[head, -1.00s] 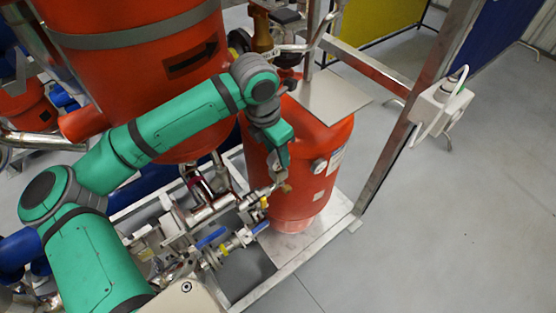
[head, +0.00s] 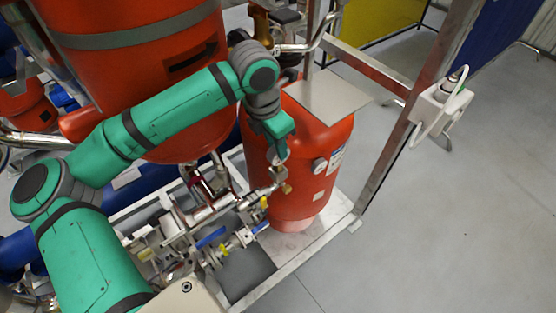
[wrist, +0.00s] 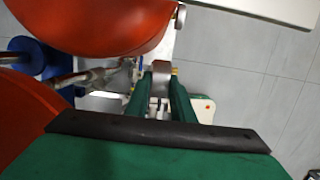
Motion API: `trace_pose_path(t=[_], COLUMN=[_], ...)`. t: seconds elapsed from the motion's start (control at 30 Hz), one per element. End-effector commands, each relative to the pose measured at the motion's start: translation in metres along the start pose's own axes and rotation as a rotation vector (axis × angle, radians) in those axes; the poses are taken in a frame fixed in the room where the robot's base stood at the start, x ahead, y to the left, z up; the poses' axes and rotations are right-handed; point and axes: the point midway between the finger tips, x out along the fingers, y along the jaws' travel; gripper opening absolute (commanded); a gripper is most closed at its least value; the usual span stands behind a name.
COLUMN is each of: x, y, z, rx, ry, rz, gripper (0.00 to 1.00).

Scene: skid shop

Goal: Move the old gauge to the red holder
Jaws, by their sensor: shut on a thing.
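My gripper (head: 278,154) is in front of the large red tank, just above the brass and steel pipe fitting (head: 285,187). It is shut on a small grey round thing, which I take to be the old gauge (wrist: 160,72). In the wrist view, the gauge shows between the two green fingers of my gripper (wrist: 160,92). In the head view the gauge is small and partly hidden, and I cannot tell whether it touches the fitting. I cannot make out a red holder in either view.
Pipes with blue-handled valves (head: 212,238) run below. A frame post (head: 395,135) stands right.

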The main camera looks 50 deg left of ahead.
Motion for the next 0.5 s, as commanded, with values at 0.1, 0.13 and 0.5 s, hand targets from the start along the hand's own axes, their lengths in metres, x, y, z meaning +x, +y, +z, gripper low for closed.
trace_pose_path(t=[0.1,0.13,0.5], x=[-0.006,-0.008,-0.026], y=[0.0,0.0,0.0], z=[0.002,0.002,0.005], rx=[0.0,0.0,0.0], ry=[-0.001,-0.001,0.0], rz=[0.001,0.001,0.0], gripper=[0.09,0.09,0.09])
